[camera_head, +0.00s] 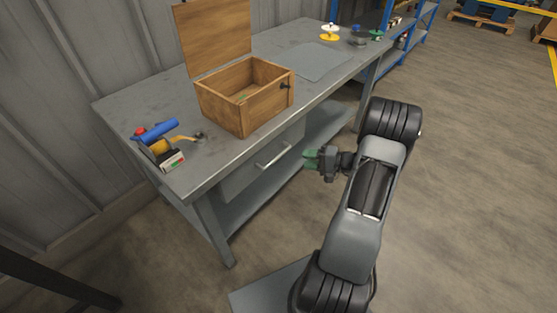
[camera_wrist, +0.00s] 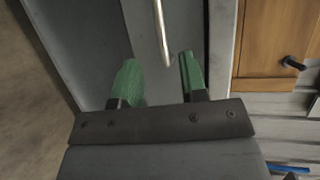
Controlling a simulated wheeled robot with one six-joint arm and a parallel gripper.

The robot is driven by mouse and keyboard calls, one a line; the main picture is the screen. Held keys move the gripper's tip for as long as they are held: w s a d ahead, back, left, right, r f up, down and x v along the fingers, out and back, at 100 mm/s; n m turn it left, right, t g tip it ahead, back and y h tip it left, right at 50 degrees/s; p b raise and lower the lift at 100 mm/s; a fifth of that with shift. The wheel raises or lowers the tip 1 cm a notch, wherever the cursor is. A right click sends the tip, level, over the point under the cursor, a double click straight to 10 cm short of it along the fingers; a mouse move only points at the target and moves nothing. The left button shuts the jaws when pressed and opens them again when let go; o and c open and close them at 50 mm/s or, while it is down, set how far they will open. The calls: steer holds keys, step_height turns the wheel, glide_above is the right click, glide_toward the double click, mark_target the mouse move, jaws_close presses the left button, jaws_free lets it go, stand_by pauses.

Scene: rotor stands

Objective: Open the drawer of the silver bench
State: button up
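The silver bench (camera_head: 140,105) stands against the wall in the head view. Its drawer (camera_head: 240,178) is shut under the top, with a pale bar handle (camera_head: 274,155) on its front. My gripper (camera_head: 312,160) is in front of the drawer, to the right of the handle in the picture. In the wrist view my gripper (camera_wrist: 160,80) has its two green fingers apart with nothing between them. The handle (camera_wrist: 161,30) shows just beyond the fingertips, roughly in line with the gap. The fingers do not appear to touch it.
An open wooden box (camera_head: 225,105) stands on the bench top. A tape dispenser with a blue part (camera_head: 160,140) lies near the left end. A grey mat (camera_head: 309,61) and small stands (camera_head: 330,32) are at the far end. The floor at right (camera_head: 470,180) is clear.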

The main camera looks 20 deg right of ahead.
mark_target(278, 157)
steer(key=b+x, duration=0.1)
steer(key=x, duration=1)
steer(key=shift+w+a, duration=0.1)
steer(key=shift+a, duration=0.15)
steer(key=shift+c, duration=0.3)
jaws_close()
